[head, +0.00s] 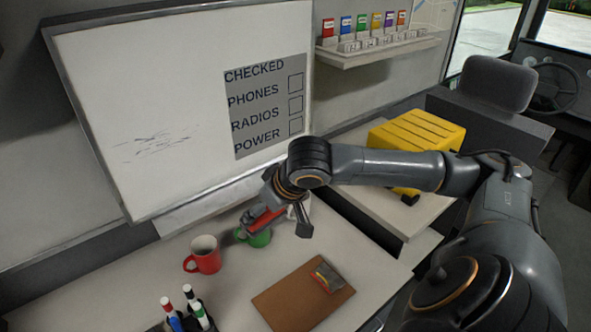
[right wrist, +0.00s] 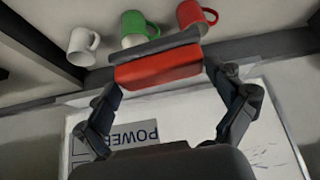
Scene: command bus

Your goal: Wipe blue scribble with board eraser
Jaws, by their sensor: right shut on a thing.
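The whiteboard (head: 200,60) hangs on the wall at the upper left of the head view. A faint dark, smeared scribble (head: 158,147) is on its lower left part; I see no clear blue there. My right gripper (head: 278,219) is shut on the red board eraser (head: 264,219), in front of the board's lower edge and above the desk. In the right wrist view the eraser (right wrist: 158,70) sits between both fingers, its dark pad on the far side. The eraser is apart from the board. My left gripper is not in view.
On the desk (head: 110,272) stand a red mug (head: 206,257), a green mug (head: 258,238) and a white mug (right wrist: 83,42) near the eraser. A clipboard (head: 285,300) lies in front, a marker holder (head: 182,322) at the lower left. A checklist (head: 262,120) is on the board.

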